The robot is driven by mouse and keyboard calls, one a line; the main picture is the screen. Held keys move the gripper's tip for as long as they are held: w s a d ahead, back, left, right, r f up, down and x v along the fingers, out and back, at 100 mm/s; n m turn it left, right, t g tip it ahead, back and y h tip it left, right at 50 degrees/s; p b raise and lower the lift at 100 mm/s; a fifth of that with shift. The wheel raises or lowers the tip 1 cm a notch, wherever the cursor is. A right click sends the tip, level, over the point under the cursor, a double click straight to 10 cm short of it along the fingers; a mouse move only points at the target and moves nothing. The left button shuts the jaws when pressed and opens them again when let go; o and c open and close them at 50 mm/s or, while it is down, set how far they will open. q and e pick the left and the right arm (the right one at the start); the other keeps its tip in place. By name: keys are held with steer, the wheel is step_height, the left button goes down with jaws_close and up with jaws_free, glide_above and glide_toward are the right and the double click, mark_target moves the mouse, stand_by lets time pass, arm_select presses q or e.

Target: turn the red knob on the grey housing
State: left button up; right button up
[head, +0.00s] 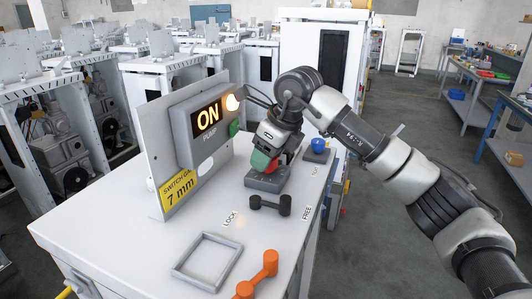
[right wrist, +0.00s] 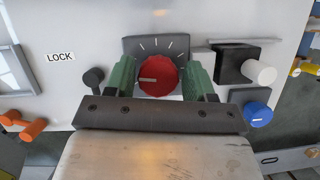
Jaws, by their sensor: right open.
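The red knob (right wrist: 160,76) sits on a grey housing (right wrist: 177,44) with white tick marks in an arc. The knob's pale pointer line points left in the right wrist view. In the head view the grey housing (head: 266,183) lies on the white cabinet top, and part of the red knob (head: 272,167) shows below my gripper. My right gripper (head: 267,162) has green fingertips. In the right wrist view my right gripper (right wrist: 161,80) is open, with one finger on each side of the knob. Contact cannot be told. My left gripper is not in view.
An upright panel carries a lit ON box (head: 207,115) left of the housing. A black handle (head: 270,205), a blue knob (head: 318,145), an orange handle (head: 258,275) and a grey frame (head: 207,262) stand on the cabinet top (head: 150,258) around it.

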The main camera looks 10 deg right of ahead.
steer(key=shift+a+f, duration=0.15)
steer(key=shift+f, duration=0.25)
steer(key=shift+w+f, duration=0.1)
steer(key=c, duration=0.6)
steer(key=m+b, duration=0.2)
steer(key=shift+f+m+t+h+b, duration=0.15)
steer(key=shift+m+t+h+b, duration=0.15)
steer(key=shift+t+b, duration=0.1)
steer(key=shift+c, duration=0.2)
steer(key=shift+m+h+b, duration=0.3)
steer(key=shift+m+b, duration=0.25)
steer(key=shift+m, duration=0.25)
steer(key=shift+r+m, duration=0.2)
steer(key=shift+m, duration=0.3)
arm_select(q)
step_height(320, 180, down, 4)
arm_select(e)
steer(key=o, duration=0.6)
